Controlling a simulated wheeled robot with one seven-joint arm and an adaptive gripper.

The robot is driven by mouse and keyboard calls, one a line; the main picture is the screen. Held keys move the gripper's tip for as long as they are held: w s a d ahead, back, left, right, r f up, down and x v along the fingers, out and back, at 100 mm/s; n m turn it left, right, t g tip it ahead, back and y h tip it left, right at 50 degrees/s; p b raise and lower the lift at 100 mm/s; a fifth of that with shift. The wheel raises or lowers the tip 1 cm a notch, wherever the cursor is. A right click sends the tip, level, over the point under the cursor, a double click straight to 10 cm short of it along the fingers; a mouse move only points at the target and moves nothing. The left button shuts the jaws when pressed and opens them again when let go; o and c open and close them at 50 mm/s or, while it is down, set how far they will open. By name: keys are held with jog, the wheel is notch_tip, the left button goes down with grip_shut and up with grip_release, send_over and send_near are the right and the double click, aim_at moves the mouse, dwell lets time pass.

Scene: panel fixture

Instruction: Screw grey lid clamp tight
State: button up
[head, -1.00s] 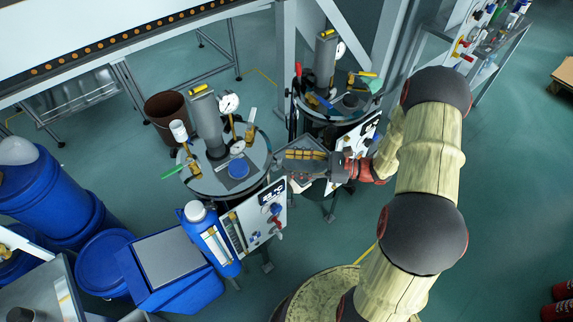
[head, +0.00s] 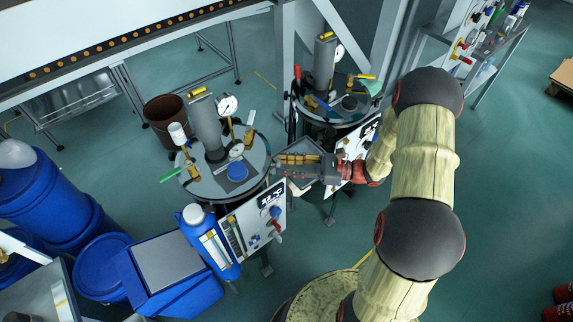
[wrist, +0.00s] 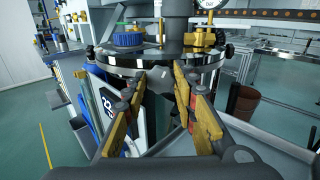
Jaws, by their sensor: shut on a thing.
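The round steel lid (head: 208,186) tops the nearer vessel in the head view, and its shiny rim (wrist: 118,60) crosses the top of the wrist view. My gripper (head: 280,159) reaches in from the right to the lid's right edge. In the wrist view my gripper (wrist: 163,76) has its yellow fingers around a small grey lid clamp (wrist: 164,72) just under the rim. The fingertips partly hide the clamp, so its tightness cannot be seen. Other dark clamp knobs sit on the rim, one at the left (wrist: 90,50) and one at the right (wrist: 229,50).
A gauge (head: 228,105), a grey column and yellow valve fittings stand on the lid. A control panel (head: 255,225) hangs below it. A second vessel (head: 340,110) stands behind my gripper. A brown bin (head: 165,115) and blue drums (head: 45,200) are at left.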

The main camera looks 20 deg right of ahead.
jog(key=c, duration=0.4)
jog(key=shift+r+m+p, duration=0.15)
jog(key=shift+m+p, duration=0.15)
jog(key=shift+p, duration=0.25)
jog(key=shift+w+d+f+m+p, duration=0.1)
jog(key=shift+m+p, duration=2.85)
jog(key=shift+p, duration=0.45)
jog(key=shift+w+f+m+p, duration=0.1)
jog(key=shift+m+p, duration=2.85)
jog(key=shift+p, duration=0.45)
jog(key=o, duration=1.1)
